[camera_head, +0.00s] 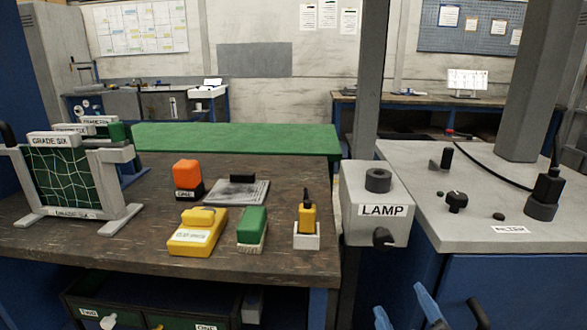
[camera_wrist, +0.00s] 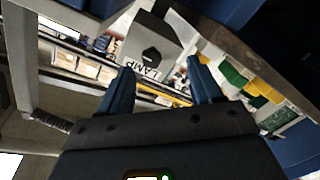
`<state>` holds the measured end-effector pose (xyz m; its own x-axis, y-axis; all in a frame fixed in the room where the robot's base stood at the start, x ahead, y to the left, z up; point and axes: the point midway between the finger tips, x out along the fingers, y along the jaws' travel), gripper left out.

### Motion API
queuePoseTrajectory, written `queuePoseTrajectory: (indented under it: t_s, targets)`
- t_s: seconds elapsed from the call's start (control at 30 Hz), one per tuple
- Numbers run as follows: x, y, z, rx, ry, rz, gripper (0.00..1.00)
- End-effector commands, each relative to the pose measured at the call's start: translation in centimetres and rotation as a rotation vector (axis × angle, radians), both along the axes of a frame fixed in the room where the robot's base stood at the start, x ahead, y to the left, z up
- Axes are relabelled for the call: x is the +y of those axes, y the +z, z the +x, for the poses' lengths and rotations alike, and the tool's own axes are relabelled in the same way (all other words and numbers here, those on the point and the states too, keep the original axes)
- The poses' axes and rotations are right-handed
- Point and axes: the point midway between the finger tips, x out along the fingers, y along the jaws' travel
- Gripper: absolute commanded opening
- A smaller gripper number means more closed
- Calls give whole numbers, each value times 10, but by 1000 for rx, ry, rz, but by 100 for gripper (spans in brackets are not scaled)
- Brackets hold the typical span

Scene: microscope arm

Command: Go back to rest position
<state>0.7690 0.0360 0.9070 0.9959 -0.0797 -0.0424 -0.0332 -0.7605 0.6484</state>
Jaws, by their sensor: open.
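My gripper (camera_wrist: 158,88) is open and empty in the wrist view, with its two blue fingers spread apart. In the head view, blue finger tips of my gripper (camera_head: 402,312) show at the bottom edge, right of the bench. The grey lamp box (camera_head: 358,222) with the label LAMP stands to the right of the bench, above and beyond the gripper in the head view. The lamp box also shows between and beyond the fingers in the wrist view (camera_wrist: 143,38). Nothing is seen between the fingers.
The wooden bench (camera_head: 130,255) holds a framed net (camera_head: 67,180), an orange block (camera_head: 187,174), a yellow block (camera_head: 198,232), a green block (camera_head: 252,226) and a yellow tool in a white holder (camera_head: 307,234). A grey cabinet top (camera_head: 450,220) with knobs stands at right.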

Motion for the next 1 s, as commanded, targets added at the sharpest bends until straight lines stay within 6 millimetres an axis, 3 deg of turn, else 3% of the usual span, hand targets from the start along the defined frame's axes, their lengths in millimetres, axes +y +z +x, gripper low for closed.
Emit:
queuePoseTrajectory:
  t_s: [0.03, 0.2, 0.43, 0.57, 0.8, 1.0]
  targets:
    - [-2, -13, -20, 24, 12, 27, 64]
    - [-6, -42, -83, 74, 51, 144, 64]
    - [-12, -58, -170, 129, 69, 314, 64]
    - [-17, -56, -218, 155, 60, 411, 64]
    - [-27, -35, -298, 185, 18, 585, 64]
    - [-34, -17, -336, 192, -22, 678, 64]
